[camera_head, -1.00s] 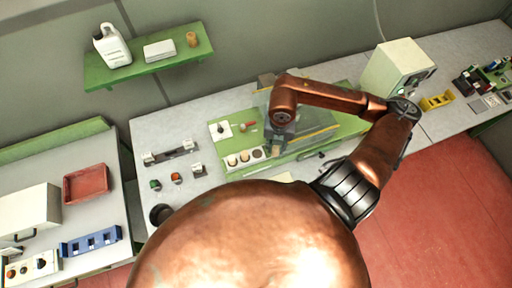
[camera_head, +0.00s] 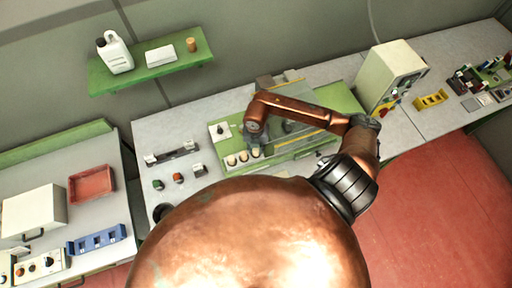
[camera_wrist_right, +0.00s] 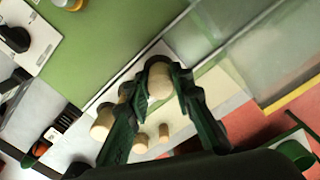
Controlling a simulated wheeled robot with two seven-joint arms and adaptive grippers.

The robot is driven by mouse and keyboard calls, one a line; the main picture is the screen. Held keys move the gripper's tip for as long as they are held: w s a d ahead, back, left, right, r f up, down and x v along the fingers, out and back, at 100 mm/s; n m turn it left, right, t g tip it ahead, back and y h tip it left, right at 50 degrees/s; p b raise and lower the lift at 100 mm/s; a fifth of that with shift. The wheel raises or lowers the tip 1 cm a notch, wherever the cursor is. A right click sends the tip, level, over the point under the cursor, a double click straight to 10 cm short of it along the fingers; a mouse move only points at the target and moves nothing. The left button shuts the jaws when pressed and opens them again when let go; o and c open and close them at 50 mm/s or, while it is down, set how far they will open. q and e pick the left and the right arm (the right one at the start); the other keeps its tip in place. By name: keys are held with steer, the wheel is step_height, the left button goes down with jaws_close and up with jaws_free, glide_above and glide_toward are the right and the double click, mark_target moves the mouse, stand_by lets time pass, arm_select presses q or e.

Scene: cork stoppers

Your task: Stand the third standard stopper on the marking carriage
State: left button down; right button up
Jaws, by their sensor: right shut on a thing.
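The marking carriage (camera_head: 236,166) is a pale strip on the green machine bed in the head view. Two pale cork stoppers (camera_head: 231,160) (camera_head: 243,157) stand on it in a row. My right gripper (camera_head: 254,147) is over the strip's right end, with a third stopper (camera_head: 255,154) below it at the third place. In the right wrist view the right gripper (camera_wrist_right: 161,78) is shut on this stopper (camera_wrist_right: 160,82), fingers on either side. Whether its base touches the carriage I cannot tell. My left gripper is not in view.
A clear guard (camera_wrist_right: 240,50) lies close to the right gripper in the wrist view. A white plate with a black knob (camera_head: 220,131) is left of the arm. Small buttons (camera_head: 178,178) sit on the grey bench. A beige box (camera_head: 388,75) stands to the right.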

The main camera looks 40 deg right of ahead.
mark_target(256, 149)
steer(key=shift+f, duration=0.1)
steer(key=shift+o, duration=1.2)
steer(key=shift+f, duration=0.1)
steer(key=o, duration=0.5)
steer(key=shift+r, duration=0.2)
steer(key=shift+r+b, duration=1.5)
steer(key=shift+r, duration=4.5)
